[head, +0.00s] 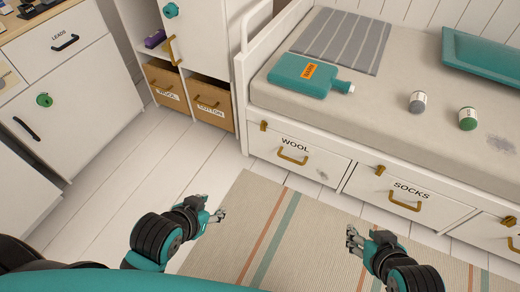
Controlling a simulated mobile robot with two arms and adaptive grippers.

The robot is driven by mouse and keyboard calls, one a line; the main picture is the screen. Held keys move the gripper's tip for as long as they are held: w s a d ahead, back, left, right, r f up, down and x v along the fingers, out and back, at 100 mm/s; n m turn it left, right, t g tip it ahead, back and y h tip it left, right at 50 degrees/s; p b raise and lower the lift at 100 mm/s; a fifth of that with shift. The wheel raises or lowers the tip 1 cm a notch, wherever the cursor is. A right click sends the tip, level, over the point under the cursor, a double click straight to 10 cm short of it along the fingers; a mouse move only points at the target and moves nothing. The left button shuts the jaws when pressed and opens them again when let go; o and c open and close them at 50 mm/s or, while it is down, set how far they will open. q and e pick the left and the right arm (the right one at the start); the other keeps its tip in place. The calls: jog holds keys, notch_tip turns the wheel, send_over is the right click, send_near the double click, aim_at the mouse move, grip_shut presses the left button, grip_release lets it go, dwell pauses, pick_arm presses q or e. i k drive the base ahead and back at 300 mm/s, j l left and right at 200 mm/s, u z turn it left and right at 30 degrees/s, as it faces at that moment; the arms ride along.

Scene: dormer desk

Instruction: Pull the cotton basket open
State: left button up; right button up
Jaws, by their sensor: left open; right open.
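The cotton basket (204,109) is a tan box with a brass handle and a white label reading COTTON. It sits in the right lower cubby of the white cabinet, left of the bed. Its front looks about flush with the cubby. My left gripper (219,215) is open and empty, above the floor near the rug's left edge, well in front of the basket. My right gripper (353,238) is open and empty above the rug, farther from the basket.
A similar basket labelled WOOL (166,92) sits beside it. The bed (300,110) has WOOL (297,150) and SOCKS (402,195) drawers. A desk unit (60,75) stands left. The plank floor (165,150) before the baskets is clear.

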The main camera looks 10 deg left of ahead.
aim_at(210, 99)
jog(key=i+l+z, duration=0.2)
jog(key=z, duration=0.3)
jog(key=i+z, duration=0.5)
jog(key=k+u, duration=0.1)
jog(key=u, duration=2)
